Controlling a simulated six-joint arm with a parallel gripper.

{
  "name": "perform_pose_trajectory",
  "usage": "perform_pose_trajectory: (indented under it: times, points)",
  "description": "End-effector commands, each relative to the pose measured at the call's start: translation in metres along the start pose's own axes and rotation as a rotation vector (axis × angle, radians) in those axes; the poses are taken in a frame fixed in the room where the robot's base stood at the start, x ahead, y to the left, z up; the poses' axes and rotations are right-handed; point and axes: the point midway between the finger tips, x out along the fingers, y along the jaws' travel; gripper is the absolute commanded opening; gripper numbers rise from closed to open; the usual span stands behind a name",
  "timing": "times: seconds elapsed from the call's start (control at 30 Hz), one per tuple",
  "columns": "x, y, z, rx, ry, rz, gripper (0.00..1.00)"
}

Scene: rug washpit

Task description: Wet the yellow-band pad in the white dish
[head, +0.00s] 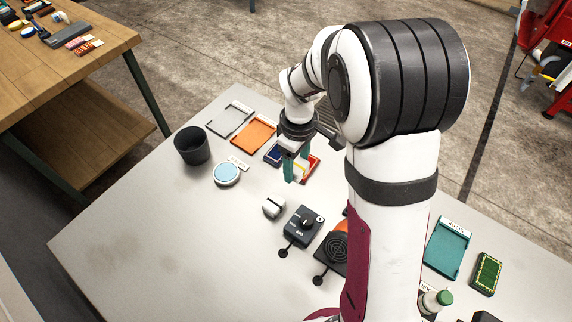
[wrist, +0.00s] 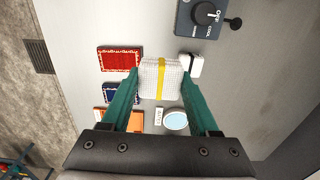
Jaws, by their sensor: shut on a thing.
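The yellow-band pad (wrist: 149,78) is a white, textured block with a yellow stripe across it. My gripper (wrist: 161,80), with green fingers, is shut on it, one finger on each side. In the head view my gripper (head: 297,170) points down over the table by the red piece, and the fingers partly hide the pad. The white dish (head: 227,174) is round with light blue inside and stands left of my gripper, apart from it. It also shows in the wrist view (wrist: 175,121), below and right of the pad.
A black-band white pad (head: 273,207) lies near a dark knob box (head: 303,226). A dark cup (head: 192,146) stands behind the dish. An orange tray (head: 253,135), a grey tray (head: 230,120) and a red rug piece (wrist: 120,58) lie nearby. The table's left front is clear.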

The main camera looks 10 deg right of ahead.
Motion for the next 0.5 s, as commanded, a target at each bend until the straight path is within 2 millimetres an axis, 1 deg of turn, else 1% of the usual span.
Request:
perform_pose_trajectory:
  times: [0.1, 0.13, 0.27, 0.3, 0.37, 0.43, 0.5]
  points:
    - [0.0, 0.0, 0.0, 0.0, 0.0, 0.0, 0.09]
    - [0.0, 0.0, 0.0, 0.0, 0.0, 0.0, 0.57]
    - [0.0, 0.0, -0.001, 0.0, 0.0, 0.0, 0.34]
    - [0.0, 0.0, -0.001, 0.0, 0.0, 0.0, 0.27]
    - [0.0, 0.0, -0.001, 0.0, 0.0, 0.0, 0.17]
    - [0.0, 0.0, -0.002, 0.0, 0.0, 0.001, 0.17]
    - [0.001, 0.0, -0.011, -0.002, 0.001, 0.002, 0.17]
